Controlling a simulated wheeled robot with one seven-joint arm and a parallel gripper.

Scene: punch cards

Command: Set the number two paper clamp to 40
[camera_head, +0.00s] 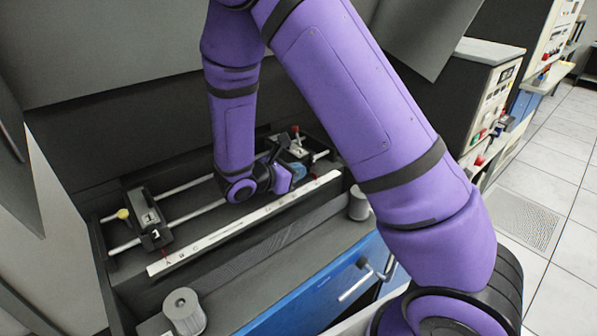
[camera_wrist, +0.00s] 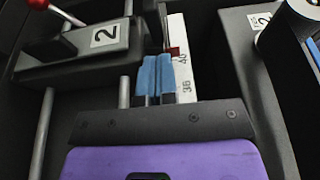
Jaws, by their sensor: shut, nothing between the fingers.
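The number two paper clamp (camera_head: 297,150) is a dark block on two metal rods at the far right end of the rails. Its white "2" label (camera_wrist: 105,35) and red lever knob (camera_wrist: 39,4) show at the upper left in the wrist view. Its red pointer (camera_wrist: 174,52) lies over the white scale (camera_wrist: 172,25), close to the mark that reads 40. My gripper (camera_wrist: 156,62) has blue fingers, shut together with nothing between them, beside the clamp's pointer end. I cannot tell if they touch it. In the head view my gripper (camera_head: 297,172) is partly hidden by my wrist.
The number one clamp (camera_head: 152,224) with a yellow knob (camera_head: 122,214) sits on the left of the rods. The long white scale (camera_head: 225,233) runs along the front. Two grey spools (camera_head: 184,310) stand before it, one left, one right. A blue panel (camera_head: 315,295) is below.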

